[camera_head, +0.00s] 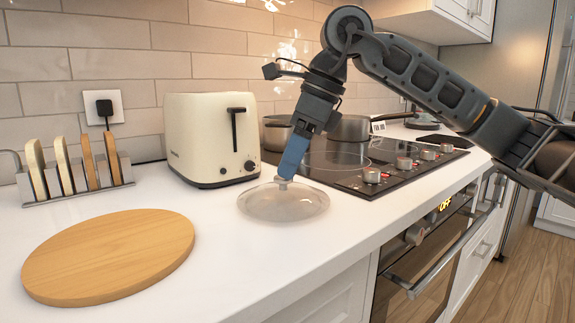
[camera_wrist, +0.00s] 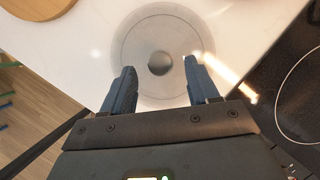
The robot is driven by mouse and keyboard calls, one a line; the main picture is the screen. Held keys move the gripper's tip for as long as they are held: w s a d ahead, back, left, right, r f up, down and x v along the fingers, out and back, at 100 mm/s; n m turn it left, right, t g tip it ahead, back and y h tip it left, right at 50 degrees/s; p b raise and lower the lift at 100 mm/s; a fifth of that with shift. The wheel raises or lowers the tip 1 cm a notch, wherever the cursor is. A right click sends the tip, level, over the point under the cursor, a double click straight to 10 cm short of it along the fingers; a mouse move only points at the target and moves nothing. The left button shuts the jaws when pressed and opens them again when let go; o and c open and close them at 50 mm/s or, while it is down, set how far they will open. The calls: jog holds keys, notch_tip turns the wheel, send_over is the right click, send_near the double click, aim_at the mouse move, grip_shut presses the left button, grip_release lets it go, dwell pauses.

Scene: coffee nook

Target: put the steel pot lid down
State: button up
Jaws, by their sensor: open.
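The steel pot lid (camera_head: 284,203) lies flat on the white counter, knob up, left of the stove in the head view. In the wrist view the round lid (camera_wrist: 138,82) and its knob (camera_wrist: 160,63) show ahead of my fingers. My gripper (camera_head: 284,178) points down just over the lid's knob, with its fingertips close to it. In the wrist view my gripper (camera_wrist: 160,70) has its two fingers apart, one on each side of the knob, with a gap to it. The lid seems to rest on the counter.
A cream toaster (camera_head: 211,139) stands behind and left of the lid. A round wooden board (camera_head: 108,254) lies at the front left. A toast rack (camera_head: 77,180) stands at the back left. The stove (camera_head: 362,161) with pots is at the right. Counter between board and lid is clear.

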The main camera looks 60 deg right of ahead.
jog(key=p+v, duration=0.1)
jog(key=v, duration=0.8)
jog(key=shift+s+r, duration=0.2)
jog(key=shift+r, duration=0.2)
